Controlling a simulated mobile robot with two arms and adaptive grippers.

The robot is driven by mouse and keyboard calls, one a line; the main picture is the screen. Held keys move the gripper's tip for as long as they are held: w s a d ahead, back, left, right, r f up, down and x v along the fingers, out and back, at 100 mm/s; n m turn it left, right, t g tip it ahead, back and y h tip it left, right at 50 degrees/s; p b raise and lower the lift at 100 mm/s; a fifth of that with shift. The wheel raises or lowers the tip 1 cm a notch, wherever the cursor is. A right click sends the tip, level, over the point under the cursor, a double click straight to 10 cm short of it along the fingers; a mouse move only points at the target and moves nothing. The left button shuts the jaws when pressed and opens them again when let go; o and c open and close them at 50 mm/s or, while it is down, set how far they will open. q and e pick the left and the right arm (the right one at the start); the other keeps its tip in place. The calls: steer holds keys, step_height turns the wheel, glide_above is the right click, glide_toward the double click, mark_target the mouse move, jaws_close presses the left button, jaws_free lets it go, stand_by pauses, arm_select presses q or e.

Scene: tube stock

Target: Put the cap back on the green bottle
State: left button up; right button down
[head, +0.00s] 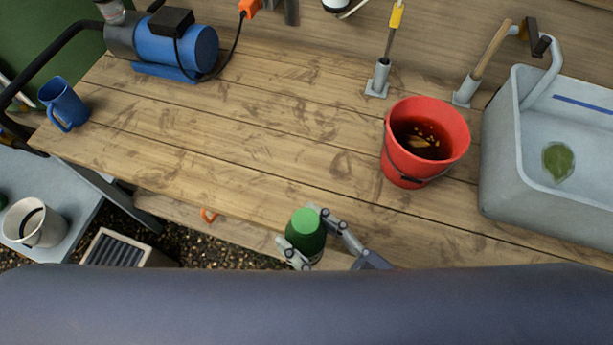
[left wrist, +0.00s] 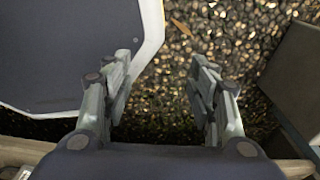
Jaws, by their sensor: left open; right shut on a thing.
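The green bottle (head: 306,242) is near the table's front edge, seen from above, with a lighter green round top (head: 306,221). I cannot tell whether this top is a cap or part of the bottle, and I see no separate cap. My right gripper (head: 298,230) is shut on the bottle, one finger on each side. The bottle's lower part is hidden. My left gripper shows only in the left wrist view (left wrist: 163,78), open and empty above the gravel.
A red bucket (head: 395,165) with dark liquid stands right of the bottle, before a grey sink (head: 497,170). A blue pump (head: 175,45) and blue mug (head: 63,103) are at the left. A white pot (head: 38,228) stands lower left. The wooden table's (head: 250,130) middle is clear.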

steer(key=shift+s+r, duration=0.1)
arm_select(q)
steer(key=shift+s+r+p, duration=0.35)
steer(key=shift+r+p, duration=0.2)
steer(key=shift+p, duration=0.05)
steer(key=shift+s+r+p, duration=0.3)
steer(key=shift+r+p, duration=0.25)
arm_select(e)
steer(key=w+f, duration=0.1)
steer(key=w, duration=1.4)
steer(key=shift+w+f, duration=0.15)
steer(key=shift+f, duration=0.15)
arm_select(q)
steer(key=shift+r, duration=0.25)
arm_select(e)
steer(key=shift+w+f, duration=0.2)
steer(key=shift+f, duration=0.7)
steer(key=shift+w+f, duration=0.2)
steer(key=shift+f, duration=0.65)
arm_select(q)
steer(key=shift+w, duration=0.1)
